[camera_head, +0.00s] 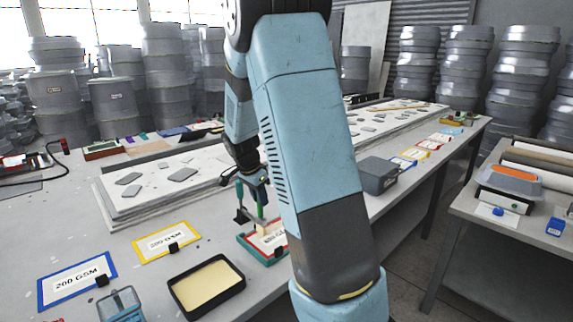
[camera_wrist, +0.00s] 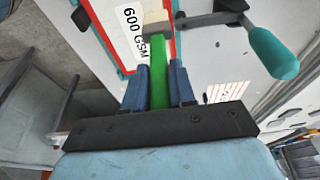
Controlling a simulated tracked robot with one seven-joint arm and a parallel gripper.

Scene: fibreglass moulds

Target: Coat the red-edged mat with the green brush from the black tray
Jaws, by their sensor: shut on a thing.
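My gripper (camera_head: 257,182) is shut on the green brush (camera_head: 261,212), which points down with its pale bristle head lowest. The wrist view shows the green handle (camera_wrist: 158,75) between my two blue fingers (camera_wrist: 157,92). The red-edged mat (camera_head: 246,247), labelled 600 GSM, lies below the brush with a teal outer rim; it also shows in the wrist view (camera_wrist: 105,30). The bristles are over its label side; I cannot tell if they touch it. My arm hides the mat's right part. The black tray (camera_head: 236,289) with cream liquid stands nearer, lower left.
A yellow-edged mat (camera_head: 168,241) and a blue-edged mat (camera_head: 78,279) lie to the left. A teal-handled clamp (camera_wrist: 272,52) is close beside the brush. A blue-grey container (camera_head: 120,304) stands left of the tray. A grey box (camera_head: 378,177) stands right of my arm.

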